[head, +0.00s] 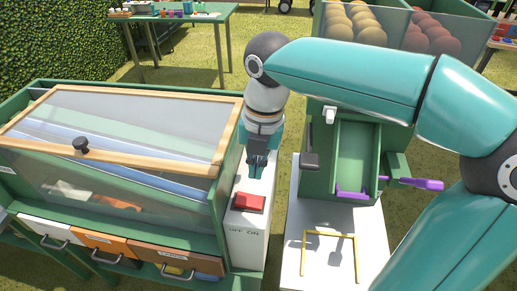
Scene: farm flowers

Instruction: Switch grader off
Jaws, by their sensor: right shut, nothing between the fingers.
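A red rocker switch (248,202) sits on a white box (247,240) in the lower middle of the head view. The letters "OFF ON" are printed on the box's front below it. I cannot tell which side of the switch is pressed down. My right gripper (257,172) points down just behind the switch, its fingers shut and empty. Whether the fingertips touch the box is unclear. My left gripper is not in view.
A green cabinet with a wood-framed glass lid (120,122) and drawers stands left of the box. On the right is a green chute (357,158) with purple parts, above a white surface with a yellow outline (330,233). Bins of yellow and red balls stand behind.

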